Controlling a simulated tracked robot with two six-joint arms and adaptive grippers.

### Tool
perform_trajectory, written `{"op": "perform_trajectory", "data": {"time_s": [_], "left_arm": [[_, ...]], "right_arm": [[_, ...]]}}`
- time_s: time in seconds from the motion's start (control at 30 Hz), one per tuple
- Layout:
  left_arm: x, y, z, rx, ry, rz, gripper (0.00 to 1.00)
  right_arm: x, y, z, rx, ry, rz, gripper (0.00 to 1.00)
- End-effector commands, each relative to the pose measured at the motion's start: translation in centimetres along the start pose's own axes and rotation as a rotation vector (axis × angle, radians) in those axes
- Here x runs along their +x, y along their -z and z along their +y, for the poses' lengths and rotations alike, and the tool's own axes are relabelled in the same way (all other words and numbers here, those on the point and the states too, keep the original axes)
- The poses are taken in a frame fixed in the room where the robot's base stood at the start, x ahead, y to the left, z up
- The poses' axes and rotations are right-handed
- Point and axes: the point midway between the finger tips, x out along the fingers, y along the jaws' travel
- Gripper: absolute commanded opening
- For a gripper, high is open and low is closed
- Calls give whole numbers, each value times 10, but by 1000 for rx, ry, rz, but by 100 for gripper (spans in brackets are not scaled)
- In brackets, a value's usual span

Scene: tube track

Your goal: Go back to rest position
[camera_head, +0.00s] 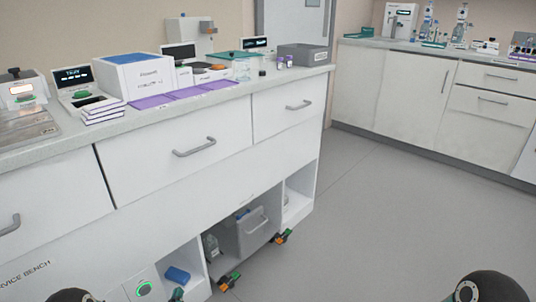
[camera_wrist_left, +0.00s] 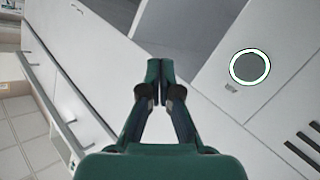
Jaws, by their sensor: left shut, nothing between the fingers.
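My left gripper (camera_wrist_left: 160,75) shows in the left wrist view, with its two dark green fingers brought together at the tips. Nothing is held between them. It is in front of the white bench front, near a round button (camera_wrist_left: 250,67) with a lit ring. The same button (camera_head: 143,289) shows low on the bench in the head view. Dark rounded parts of my arms show at the bottom left and bottom right edges of the head view. My right gripper is not in view.
The service bench (camera_head: 180,185) fills the left, with drawers, handles and open lower bays. A grey bin (camera_head: 250,232) stands in a bay; a blue item (camera_head: 177,275) lies low nearby. Purple mats (camera_head: 152,102) lie on top. Grey floor (camera_head: 390,220) is clear at right.

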Motion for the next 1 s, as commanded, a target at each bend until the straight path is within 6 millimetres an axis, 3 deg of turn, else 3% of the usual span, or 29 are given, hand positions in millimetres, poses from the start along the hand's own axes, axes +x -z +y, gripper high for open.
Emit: {"op": "perform_trajectory", "data": {"time_s": [0.03, 0.1, 0.2, 0.4, 0.6, 0.67, 0.7, 1.0], "left_arm": [[-9, -6, 33, 5, -37, -79, 0], [-33, -33, 62, 20, -53, -253, 0], [-83, -76, 82, 50, -47, -526, 0], [-188, -133, 83, 92, -3, -962, 0], [-275, -161, 71, 97, 50, -1282, 0], [-295, -166, 69, 100, 58, -1369, 0], [-301, -157, 74, 107, 53, -1394, 0], [-313, -89, 107, 105, 54, -1383, 0]], "right_arm": [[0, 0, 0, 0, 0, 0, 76], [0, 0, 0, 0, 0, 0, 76], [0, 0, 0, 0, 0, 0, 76], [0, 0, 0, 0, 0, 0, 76], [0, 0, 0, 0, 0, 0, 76], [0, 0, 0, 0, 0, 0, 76], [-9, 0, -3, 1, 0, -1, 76], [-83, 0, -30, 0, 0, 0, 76]]}}
